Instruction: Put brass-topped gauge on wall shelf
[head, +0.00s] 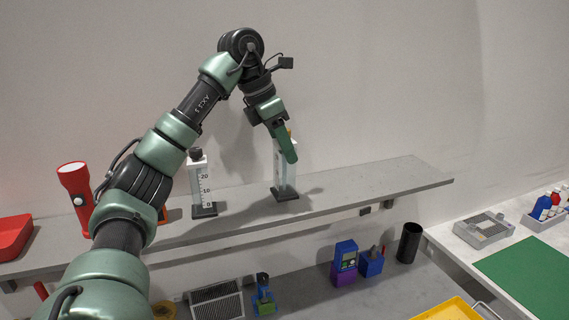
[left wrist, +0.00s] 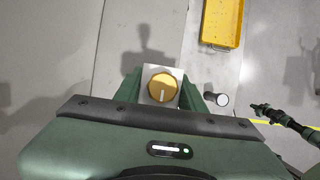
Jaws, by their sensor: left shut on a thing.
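The brass-topped gauge (head: 285,180) is a clear upright block with a dark base, at the wall shelf (head: 340,189) in the head view. My left gripper (head: 286,145) is shut on its upper part from above. Its base is at the shelf surface; I cannot tell for sure whether it touches. In the left wrist view the round brass top (left wrist: 162,87) sits between the fingers of my left gripper (left wrist: 161,92). A similar gauge with a black top (head: 202,187) stands upright on the shelf to the left. Part of my right arm shows at the right of the left wrist view.
A red flashlight (head: 75,190) and a red bin (head: 14,236) are on the shelf's left part. The shelf's right end is clear. Below are a purple-blue device (head: 345,264), a black cup (head: 409,243) and a yellow tray (head: 452,311). A green mat (head: 530,275) lies at right.

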